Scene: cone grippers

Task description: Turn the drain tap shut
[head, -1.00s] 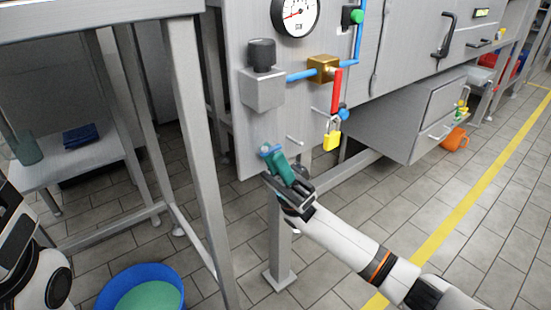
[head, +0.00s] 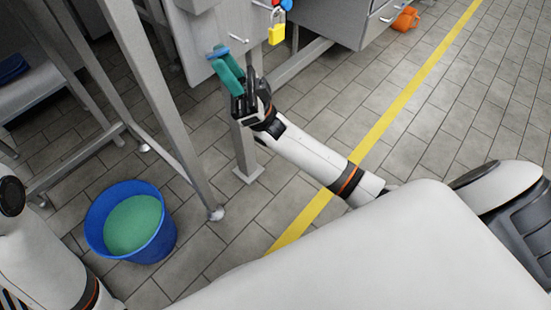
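A small blue part (head: 217,52), which looks like the drain tap's handle, is low on the grey panel, near its bottom edge. My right gripper (head: 226,58) reaches up to it from below. Its teal fingers end at the blue part and partly cover it. I cannot tell whether they are shut on the handle or only beside it. The tap's body and outlet are not clearly visible. My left gripper is out of view; only part of my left arm shows at the lower left.
A blue bucket (head: 166,240) with green liquid stands on the tiled floor at the left. Metal table legs (head: 160,110) stand between it and the panel. A yellow padlock (head: 277,32) hangs right of the tap. An orange mug (head: 405,19) lies farther right. Floor beyond the yellow line is clear.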

